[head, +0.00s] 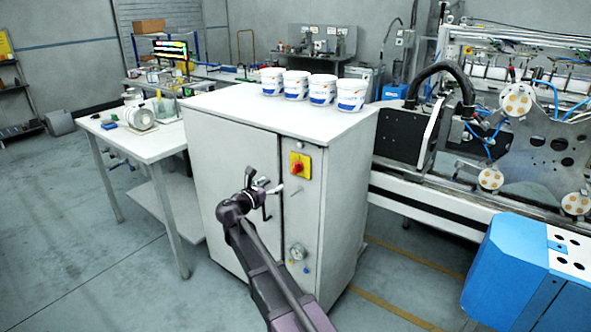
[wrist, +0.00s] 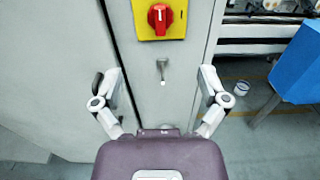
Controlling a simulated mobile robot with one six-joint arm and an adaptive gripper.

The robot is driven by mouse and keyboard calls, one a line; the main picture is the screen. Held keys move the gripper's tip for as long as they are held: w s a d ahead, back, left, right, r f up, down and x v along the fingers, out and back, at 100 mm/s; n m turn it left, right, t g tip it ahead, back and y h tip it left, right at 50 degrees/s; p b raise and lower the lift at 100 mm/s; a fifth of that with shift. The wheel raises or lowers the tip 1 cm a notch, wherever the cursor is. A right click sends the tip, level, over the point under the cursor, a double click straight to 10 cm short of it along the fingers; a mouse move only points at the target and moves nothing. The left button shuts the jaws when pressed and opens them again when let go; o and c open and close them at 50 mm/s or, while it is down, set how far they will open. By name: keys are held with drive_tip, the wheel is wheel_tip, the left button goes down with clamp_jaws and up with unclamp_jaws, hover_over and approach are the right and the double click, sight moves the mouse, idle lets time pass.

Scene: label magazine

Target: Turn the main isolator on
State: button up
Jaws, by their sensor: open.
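The main isolator is a red rotary knob on a yellow plate, high on the narrow right front panel of a grey cabinet. It shows in the head view (head: 299,166) and in the wrist view (wrist: 160,17), where the knob's grip stands upright. My gripper (head: 272,192) is open and empty in front of the cabinet, lower than the isolator and apart from it. In the wrist view my gripper (wrist: 162,82) has its two fingers spread wide, with a small metal lever (wrist: 162,72) on the panel showing between them.
The cabinet (head: 225,160) carries several white tubs (head: 323,90) on top. A white table (head: 100,130) stands left, and a blue machine part (head: 510,270) stands right. Open floor lies left of the cabinet.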

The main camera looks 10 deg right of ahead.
sight(294, 169)
drive_tip(key=x, duration=1.3)
drive_tip(key=shift+d+f, duration=0.1)
drive_tip(key=c, duration=1.1)
